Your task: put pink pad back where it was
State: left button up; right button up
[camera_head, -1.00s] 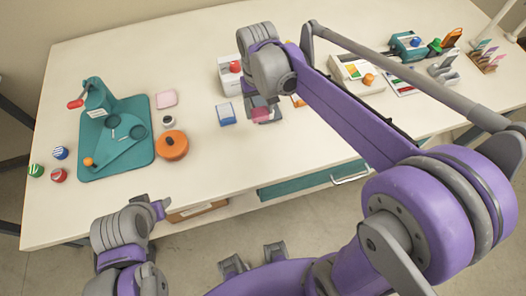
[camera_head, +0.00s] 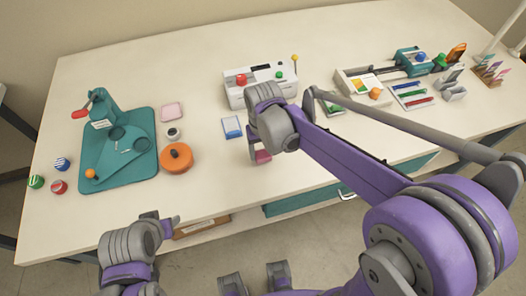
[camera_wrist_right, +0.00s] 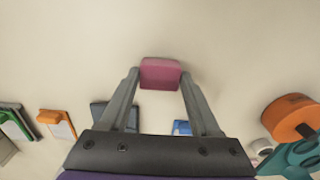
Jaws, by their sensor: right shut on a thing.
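A dark pink pad (camera_head: 262,156) is between the fingertips of my right gripper (camera_head: 257,152). In the right wrist view the pink pad (camera_wrist_right: 160,73) sits between both fingertips of the right gripper (camera_wrist_right: 160,78), which is shut on it. It is over the front middle of the white table; its height above the top is hard to judge. A paler pink square (camera_head: 172,111) lies apart, at the back right of the teal mat. My left gripper (camera_head: 163,219) is at the table's front left edge; its finger gap is not clear.
A blue-and-white pad (camera_head: 231,127) lies left of my right gripper. An orange round container (camera_head: 176,158) stands beside the teal mat (camera_head: 85,170). A white machine (camera_head: 262,84) stands behind. A dark flat thing (camera_wrist_right: 112,115) shows partly behind a finger.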

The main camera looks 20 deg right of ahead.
aim_at(263, 154)
jog(key=shift+f, duration=0.25)
jog(key=shift+f, duration=0.2)
jog(key=o, duration=1.3)
jog(key=shift+r, duration=0.1)
jog(key=shift+r, duration=0.3)
notch_tip(263, 154, up, 12)
jog(key=p, duration=0.1)
jog(key=s+d+f+t, duration=0.2)
jog(key=s+d+f, duration=0.1)
jog(key=s, duration=0.4)
jog(key=s+d+f+t, duration=0.3)
jog(key=s+f, duration=0.2)
jog(key=s, duration=0.2)
jog(key=shift+s+d+f, duration=0.15)
jog(key=shift+d+f, duration=0.2)
jog(key=shift+f, duration=0.05)
